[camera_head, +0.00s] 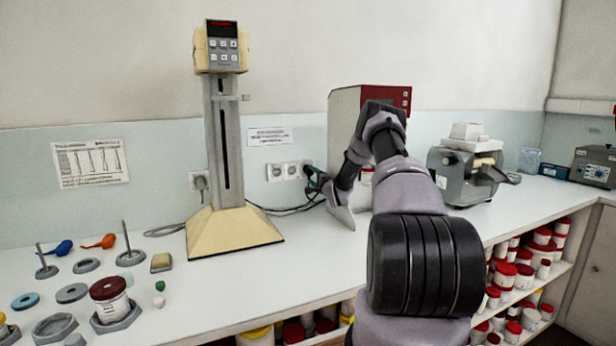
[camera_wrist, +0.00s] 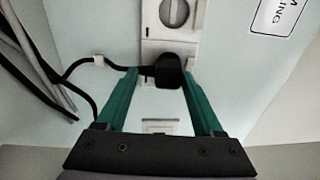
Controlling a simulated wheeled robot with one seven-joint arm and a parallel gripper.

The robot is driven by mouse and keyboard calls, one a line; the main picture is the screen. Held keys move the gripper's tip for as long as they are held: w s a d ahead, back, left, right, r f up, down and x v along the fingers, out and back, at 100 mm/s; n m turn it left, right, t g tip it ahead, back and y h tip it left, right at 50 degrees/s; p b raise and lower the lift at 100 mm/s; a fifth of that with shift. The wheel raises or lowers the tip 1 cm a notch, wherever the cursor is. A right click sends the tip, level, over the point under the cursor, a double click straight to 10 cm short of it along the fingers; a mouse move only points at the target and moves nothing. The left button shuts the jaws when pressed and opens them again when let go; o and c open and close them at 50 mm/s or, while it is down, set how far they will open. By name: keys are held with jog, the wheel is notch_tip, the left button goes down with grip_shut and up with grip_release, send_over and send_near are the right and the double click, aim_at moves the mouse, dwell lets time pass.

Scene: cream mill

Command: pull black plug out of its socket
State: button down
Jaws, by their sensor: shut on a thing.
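The black plug (camera_wrist: 168,72) sits between the green fingertips of my gripper (camera_wrist: 160,73) in the wrist view. My gripper is shut on it. The plug is up against the white socket plate (camera_wrist: 158,48); how deep its pins sit is hidden. A black cable runs from the plug to the left. An empty round socket (camera_wrist: 174,12) is beside it on the same strip. In the head view my gripper (camera_head: 311,174) is at the wall by the socket strip (camera_head: 283,170), and the plug is too small and covered to make out.
A cream mill stand (camera_head: 225,150) is left of my arm, with cables lying behind it. A red and cream box (camera_head: 345,110) stands close behind my arm. A grey machine (camera_head: 465,170) is to the right. The counter's front middle is clear.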

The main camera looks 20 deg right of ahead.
jog(key=shift+s+r, duration=0.4)
jog(key=shift+s, duration=0.5)
jog(key=shift+s+r, duration=0.35)
jog(key=shift+s, duration=0.5)
jog(key=shift+s+d+f, duration=0.1)
jog(key=shift+s, duration=0.05)
jog(key=shift+s, duration=2.35)
